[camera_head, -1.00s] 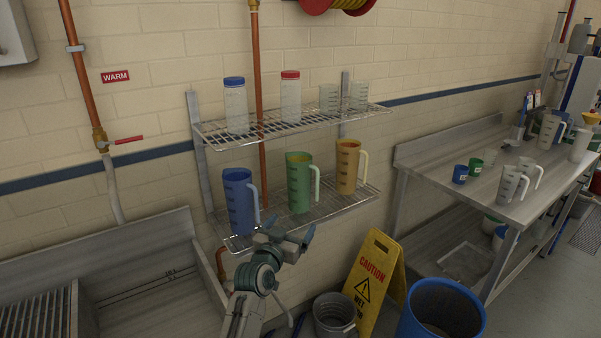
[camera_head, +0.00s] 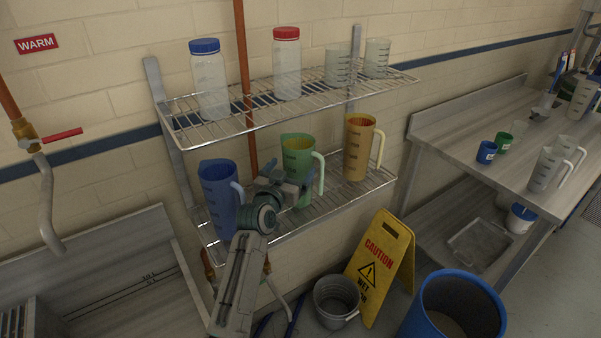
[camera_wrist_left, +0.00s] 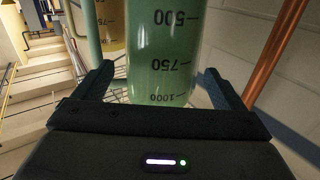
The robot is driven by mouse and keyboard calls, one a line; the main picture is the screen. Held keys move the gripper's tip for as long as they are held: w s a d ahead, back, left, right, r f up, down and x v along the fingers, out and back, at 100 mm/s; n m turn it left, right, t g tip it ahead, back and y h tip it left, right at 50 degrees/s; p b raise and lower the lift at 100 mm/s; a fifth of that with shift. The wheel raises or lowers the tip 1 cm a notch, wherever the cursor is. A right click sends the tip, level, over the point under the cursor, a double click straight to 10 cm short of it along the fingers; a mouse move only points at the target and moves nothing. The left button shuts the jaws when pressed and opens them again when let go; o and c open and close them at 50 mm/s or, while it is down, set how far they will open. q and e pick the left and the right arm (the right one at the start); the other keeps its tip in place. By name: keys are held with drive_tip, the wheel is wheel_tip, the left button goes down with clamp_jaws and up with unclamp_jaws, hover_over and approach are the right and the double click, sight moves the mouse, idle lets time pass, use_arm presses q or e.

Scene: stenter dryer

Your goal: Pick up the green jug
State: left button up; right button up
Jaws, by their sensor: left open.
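The green jug (camera_head: 298,160) stands upright on the lower wire shelf (camera_head: 335,200), between the blue jug (camera_head: 219,196) and the orange jug (camera_head: 357,148). Its handle points right. My left gripper (camera_head: 290,184) is at the jug's front, covering its lower part in the head view. In the left wrist view the green jug (camera_wrist_left: 163,55) fills the space between the two open fingers (camera_wrist_left: 168,85), with its volume marks upside down. A gap shows beside the right finger; contact at the left finger is hard to tell. My right gripper is not in view.
The upper wire shelf (camera_head: 270,105) holds lidded jars and clear beakers close above. A copper pipe (camera_head: 245,70) runs behind the shelves. A caution sign (camera_head: 383,265), a grey bucket (camera_head: 336,300) and a blue bin (camera_head: 455,305) stand below.

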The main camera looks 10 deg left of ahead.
use_arm(q)
drive_tip(key=shift+w+d+r+b, duration=0.1)
drive_tip(key=shift+w+d+b, duration=0.15)
drive_tip(key=shift+w, duration=0.45)
drive_tip(key=w+b, duration=0.1)
drive_tip(key=w, duration=0.2)
drive_tip(key=shift+w+d, duration=0.1)
drive_tip(key=shift+w, duration=0.25)
drive_tip(key=shift+w+b, duration=0.35)
drive_tip(key=shift+w, duration=0.1)
drive_tip(key=shift+s, duration=0.1)
drive_tip(key=c, duration=1)
drive_tip(key=shift+c, duration=0.2)
drive_tip(key=shift+r, duration=0.15)
